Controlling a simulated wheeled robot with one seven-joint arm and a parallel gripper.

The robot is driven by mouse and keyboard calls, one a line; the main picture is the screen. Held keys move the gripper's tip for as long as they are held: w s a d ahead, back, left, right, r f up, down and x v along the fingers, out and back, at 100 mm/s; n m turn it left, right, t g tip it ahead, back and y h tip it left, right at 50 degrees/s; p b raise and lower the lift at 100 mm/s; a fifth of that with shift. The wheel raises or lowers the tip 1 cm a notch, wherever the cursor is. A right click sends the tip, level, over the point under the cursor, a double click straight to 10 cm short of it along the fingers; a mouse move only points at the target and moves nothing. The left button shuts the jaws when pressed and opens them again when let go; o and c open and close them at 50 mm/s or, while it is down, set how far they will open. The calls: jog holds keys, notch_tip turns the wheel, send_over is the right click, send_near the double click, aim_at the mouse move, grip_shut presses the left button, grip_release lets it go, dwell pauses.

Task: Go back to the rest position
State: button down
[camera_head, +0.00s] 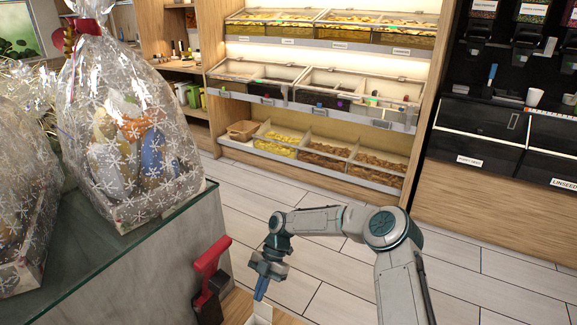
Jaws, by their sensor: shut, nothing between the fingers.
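My arm reaches in from the bottom right and bends to the left above the tiled floor. My gripper (262,288) hangs at its end, pointing down near the bottom of the view. Its fingers are small here and look shut, with nothing seen in them. It is above or close to a pale box-like edge (262,315) at the bottom; whether it touches cannot be told.
A wrapped gift hamper (128,130) stands on a glass-topped counter (110,258) at left, with another (28,215) beside it. A red-handled object (210,265) is left of my gripper. Bulk-food shelves (320,85) stand behind. The tiled floor (480,270) at right is clear.

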jog(key=s+d+r+m+t+h+p, duration=0.15)
jog(key=d+r+m+p, duration=0.3)
jog(key=r, duration=0.55)
jog(key=s+d+r+m+t+h+p, duration=0.1)
jog(key=s+d+r+m+t+p, duration=0.15)
jog(key=d+r+m, duration=0.55)
jog(key=s+d+r+m+t+h+p, duration=0.1)
jog(key=s+d+r+m+h+p, duration=0.2)
jog(key=r, duration=0.9)
jog(key=s+d+r+m+t+y+p, duration=0.1)
jog(key=s+d+r+m+t+p, duration=0.1)
jog(key=s+d+r+m+p, duration=0.2)
jog(key=s+d+r+m+t+y+p, duration=0.1)
jog(key=s+d+r+m+p, duration=0.4)
jog(key=s+r+m, duration=0.6)
notch_tip(320, 180, up, 2)
jog(key=shift+s+d+r+t, duration=0.2)
jog(key=shift+s+d+t, duration=0.2)
jog(key=shift+d+t, duration=0.35)
